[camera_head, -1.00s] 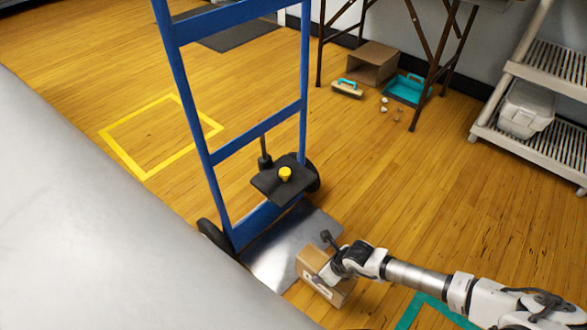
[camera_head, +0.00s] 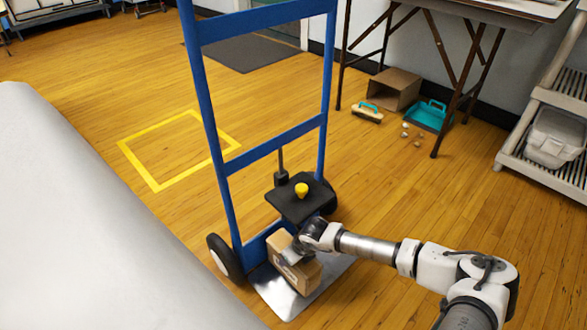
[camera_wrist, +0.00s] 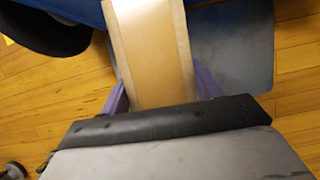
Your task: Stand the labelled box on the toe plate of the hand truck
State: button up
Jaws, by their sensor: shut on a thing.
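The labelled box (camera_head: 289,266) is a small brown carton with a pale label on its side. In the head view it is over the silver toe plate (camera_head: 284,301) of the blue hand truck (camera_head: 217,155), close to the frame's foot. My gripper (camera_head: 300,250) is shut on the box near its top. In the wrist view the box (camera_wrist: 152,50) lies between the two purple fingers of my gripper (camera_wrist: 160,92), with the toe plate (camera_wrist: 235,50) to its right. I cannot tell whether the box's underside touches the plate.
A black shelf with a yellow knob (camera_head: 301,190) juts from the truck above the box. A wheel (camera_head: 225,258) is at left. Behind are an open carton (camera_head: 395,90), a teal dustpan (camera_head: 428,115) and a brush (camera_head: 367,113). A yellow floor outline (camera_head: 150,178) is empty.

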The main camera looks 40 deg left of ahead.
notch_tip(320, 180, down, 4)
jog(key=shift+r+b, duration=0.2)
jog(key=shift+b, duration=0.8)
jog(key=shift+r, duration=0.1)
jog(key=o, duration=1.7)
jog(key=shift+o, duration=0.2)
jog(key=p+v, duration=0.3)
jog(key=v, duration=0.2)
jog(key=shift+r, duration=0.4)
jog(key=s+d+p, duration=0.1)
jog(key=d+p, duration=0.2)
jog(key=d, duration=0.8)
jog(key=shift+s+d+f, duration=0.2)
jog(key=shift+d+f, duration=0.2)
